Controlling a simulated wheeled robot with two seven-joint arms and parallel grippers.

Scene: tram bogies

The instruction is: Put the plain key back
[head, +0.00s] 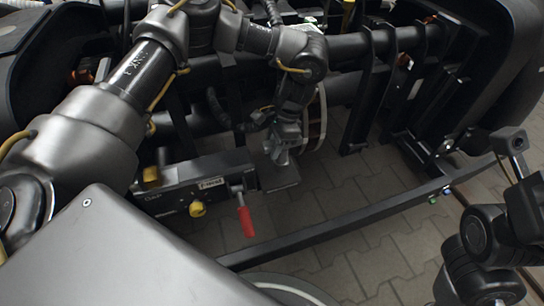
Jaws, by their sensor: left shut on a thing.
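My left gripper (279,153) is low in the middle of the head view, just right of the end of a dark box (174,190). It is shut on a small grey thing, which I take for the plain key; the fingers hide most of it, so its shape is not clear. The box has two yellow knobs, one on its front (197,209) and one on top (151,176). A red-handled piece (245,218) hangs down at its right end, beside a small white label (211,184). My right gripper is not clearly in view.
A flat grey plate (284,177) is just below the left gripper. A long dark bar (340,226) crosses low in front. Black pipes and frame parts (380,85) fill the back. Grey paving (375,262) lies open below. My right arm is at the lower right.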

